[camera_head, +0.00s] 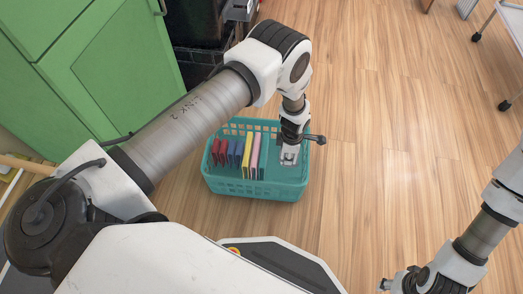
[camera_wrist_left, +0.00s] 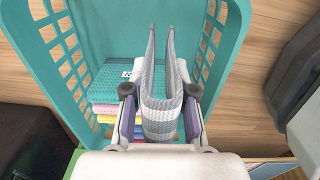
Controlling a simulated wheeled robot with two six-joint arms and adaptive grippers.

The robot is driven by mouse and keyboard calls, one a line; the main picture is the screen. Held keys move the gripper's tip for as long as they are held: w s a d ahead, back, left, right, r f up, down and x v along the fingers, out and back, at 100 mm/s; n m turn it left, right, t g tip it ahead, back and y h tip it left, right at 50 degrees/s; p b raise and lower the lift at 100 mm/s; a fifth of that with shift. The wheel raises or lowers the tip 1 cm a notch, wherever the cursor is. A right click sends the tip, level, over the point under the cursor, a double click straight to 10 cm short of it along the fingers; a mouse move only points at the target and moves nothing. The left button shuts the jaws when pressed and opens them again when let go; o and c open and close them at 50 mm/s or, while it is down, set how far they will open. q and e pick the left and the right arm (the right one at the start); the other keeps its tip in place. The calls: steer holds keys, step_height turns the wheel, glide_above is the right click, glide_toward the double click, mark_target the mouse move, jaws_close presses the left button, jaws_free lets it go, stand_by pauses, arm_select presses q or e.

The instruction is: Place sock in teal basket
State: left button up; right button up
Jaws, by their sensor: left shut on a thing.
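The teal basket (camera_head: 255,190) stands on the wooden floor, and its wall also shows in the left wrist view (camera_wrist_left: 30,45). My left gripper (camera_head: 289,152) points down over the right part of the basket. In the left wrist view my left gripper (camera_wrist_left: 160,105) is shut on the grey striped sock (camera_wrist_left: 158,120). The sock is folded in the grip, with two long ends reaching forward between the basket's sides. Whether it touches the basket's floor I cannot tell. My right gripper (camera_head: 387,285) is at the bottom edge, small and partly cut off, its jaws unclear.
Several coloured folded cloths or books stand in the basket's left part, including a yellow one (camera_head: 246,160) and a pink one (camera_head: 255,155). A green cabinet (camera_head: 110,80) is at the upper left. The floor (camera_head: 390,150) right of the basket is clear.

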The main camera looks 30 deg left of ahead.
arm_select(q)
steer(key=f+b, duration=0.1)
steer(key=f, duration=0.2)
steer(key=f+b, duration=0.2)
steer(key=f, duration=0.2)
steer(key=f+b, duration=0.2)
steer(key=f, duration=0.2)
steer(key=shift+s, duration=0.35)
steer(key=o, duration=0.9)
steer(key=shift+o, duration=0.2)
steer(key=shift+r+p, duration=0.25)
steer(key=shift+p, duration=0.05)
step_height(320, 180, up, 12)
steer(key=p, duration=0.5)
steer(key=shift+f, duration=0.1)
